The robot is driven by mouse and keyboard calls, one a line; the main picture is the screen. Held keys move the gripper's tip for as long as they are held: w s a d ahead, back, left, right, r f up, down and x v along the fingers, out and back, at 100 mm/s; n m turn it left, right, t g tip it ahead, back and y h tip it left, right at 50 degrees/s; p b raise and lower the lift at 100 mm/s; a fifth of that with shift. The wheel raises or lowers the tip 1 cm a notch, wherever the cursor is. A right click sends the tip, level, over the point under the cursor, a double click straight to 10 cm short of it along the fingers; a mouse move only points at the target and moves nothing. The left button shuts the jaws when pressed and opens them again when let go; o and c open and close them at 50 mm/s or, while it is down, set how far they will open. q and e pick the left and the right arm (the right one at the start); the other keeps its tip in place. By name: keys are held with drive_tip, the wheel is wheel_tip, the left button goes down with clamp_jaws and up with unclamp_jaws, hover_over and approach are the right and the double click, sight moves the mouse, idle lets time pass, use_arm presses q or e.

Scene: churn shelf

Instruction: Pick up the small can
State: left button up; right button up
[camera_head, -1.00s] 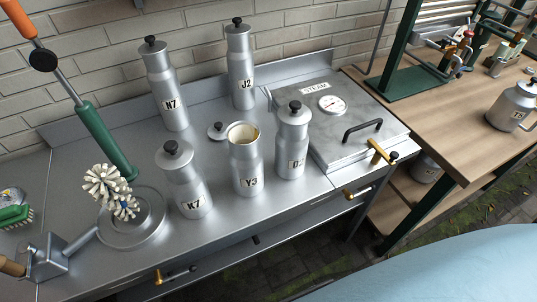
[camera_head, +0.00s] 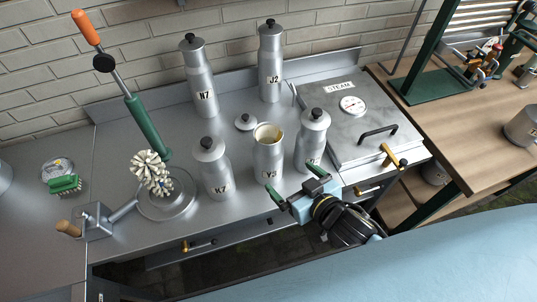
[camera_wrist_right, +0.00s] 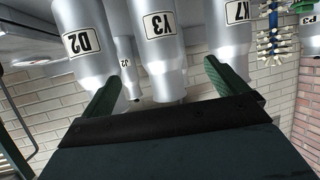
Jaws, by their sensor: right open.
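Several silver cans with letter labels stand on the steel counter. The front row, K7 (camera_head: 214,172), Y3 (camera_head: 267,160) and D2 (camera_head: 311,139), is shorter than N7 (camera_head: 202,85) and J2 (camera_head: 270,70) behind. Y3 is open on top; the others wear black-knobbed lids. I cannot tell which is the small can. My right gripper (camera_head: 293,180) is open and empty, in front of Y3 and D2, partly covering D2's base. In the right wrist view, the cans appear upside down, and Y3 (camera_wrist_right: 162,45) lies between its green fingers (camera_wrist_right: 168,66). My left gripper is out of view.
A loose lid (camera_head: 246,122) lies behind Y3. A steel steam box (camera_head: 372,112) with a gauge and handle stands right of D2. A round base with a brush (camera_head: 153,175) is left of K7. Another can (camera_head: 522,128) stands on the wooden bench at right.

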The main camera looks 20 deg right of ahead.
sight(268, 157)
drive_tip(key=x, duration=1.3)
drive_tip(key=shift+s, duration=0.1)
drive_tip(key=c, duration=1.2)
